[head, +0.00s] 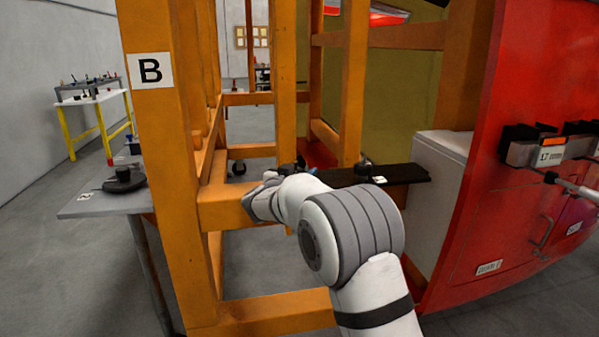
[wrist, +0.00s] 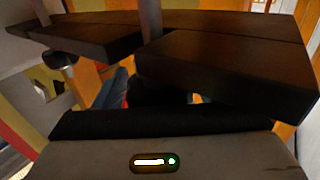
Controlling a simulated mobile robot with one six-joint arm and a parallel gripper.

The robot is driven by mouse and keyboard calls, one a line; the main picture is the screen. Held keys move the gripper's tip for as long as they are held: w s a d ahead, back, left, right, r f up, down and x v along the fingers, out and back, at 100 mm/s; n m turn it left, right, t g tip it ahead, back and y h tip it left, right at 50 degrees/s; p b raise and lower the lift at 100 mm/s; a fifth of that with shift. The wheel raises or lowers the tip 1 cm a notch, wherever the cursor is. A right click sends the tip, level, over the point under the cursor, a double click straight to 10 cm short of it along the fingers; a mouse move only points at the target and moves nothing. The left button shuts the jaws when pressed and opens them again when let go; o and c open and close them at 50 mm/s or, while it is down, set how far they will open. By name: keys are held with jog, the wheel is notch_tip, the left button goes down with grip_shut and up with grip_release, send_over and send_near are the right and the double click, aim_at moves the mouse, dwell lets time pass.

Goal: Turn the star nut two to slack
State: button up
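A dark flat bar (head: 400,174) runs from the orange frame to the white block beside the red nosecone. A dark knob (head: 364,170) stands on it near a small white label (head: 380,180) too small to read; I cannot tell whether it is star nut two. My gripper (head: 284,172) is at the bar's left end, largely hidden behind my wrist. In the wrist view dark brown slabs (wrist: 225,70) and an upright grey rod (wrist: 151,30) fill the upper part, close to my gripper. A rounded dark knob (wrist: 60,59) shows under the left slab. I cannot make out my fingertips.
The orange frame (head: 165,200), marked B, stands close around my gripper. A grey table (head: 105,208) with a black object (head: 124,179) and a small label is at left. The red nosecone (head: 490,200) curves close on the right. Open floor lies at far left.

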jog(key=c, duration=0.9)
jog(key=b, duration=0.3)
jog(key=shift+f+y, duration=0.3)
